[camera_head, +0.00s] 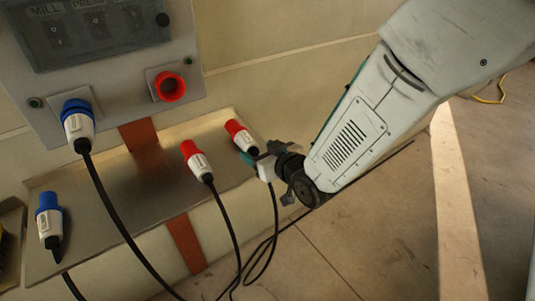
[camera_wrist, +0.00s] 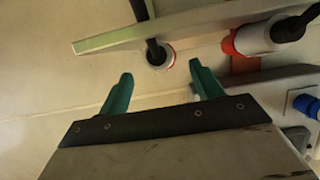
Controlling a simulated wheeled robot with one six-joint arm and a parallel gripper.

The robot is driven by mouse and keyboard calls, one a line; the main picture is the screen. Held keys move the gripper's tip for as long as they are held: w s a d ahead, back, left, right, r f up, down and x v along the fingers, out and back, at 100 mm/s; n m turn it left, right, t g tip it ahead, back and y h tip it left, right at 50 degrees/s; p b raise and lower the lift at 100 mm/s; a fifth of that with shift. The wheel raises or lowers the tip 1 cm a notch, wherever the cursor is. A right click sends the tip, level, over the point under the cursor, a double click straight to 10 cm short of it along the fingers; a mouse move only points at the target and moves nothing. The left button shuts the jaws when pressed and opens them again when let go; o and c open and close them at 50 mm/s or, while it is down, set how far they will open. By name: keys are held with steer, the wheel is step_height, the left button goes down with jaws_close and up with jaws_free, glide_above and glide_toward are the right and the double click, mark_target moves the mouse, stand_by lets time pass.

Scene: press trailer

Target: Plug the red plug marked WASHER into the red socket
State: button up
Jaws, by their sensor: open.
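The red socket (camera_head: 170,87) is on the grey panel and looks empty. Two red-and-white plugs stand on the metal shelf (camera_head: 115,195): one left of my gripper (camera_head: 197,160), and one right beside it (camera_head: 241,137). Their labels are too small to read, so I cannot tell which is WASHER. My gripper (camera_head: 259,163) is open at the right-hand red plug and partly covers its lower end. In the wrist view, the green fingers (camera_wrist: 160,70) are spread, with a plug's cable end (camera_wrist: 158,54) just beyond their tips, between them. The other red plug (camera_wrist: 258,40) lies to the right.
A blue plug (camera_head: 77,120) sits in the panel's left socket. Another blue plug (camera_head: 48,222) stands at the shelf's left end. Black cables hang from the plugs over the shelf's front edge. The floor (camera_head: 360,240) at right is mostly clear.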

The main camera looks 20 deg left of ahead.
mark_target(253, 146)
steer(key=shift+x, duration=3.75)
steer(key=c, duration=1.2)
steer(key=shift+o, duration=0.2)
steer(key=shift+s+r, duration=0.1)
steer(key=shift+r+v, duration=0.3)
steer(key=shift+v, duration=1.1)
steer(key=shift+r+v, duration=0.25)
steer(key=shift+v, duration=1.15)
steer(key=shift+a, duration=0.1)
steer(key=shift+w+r, duration=0.1)
steer(key=shift+w, duration=0.1)
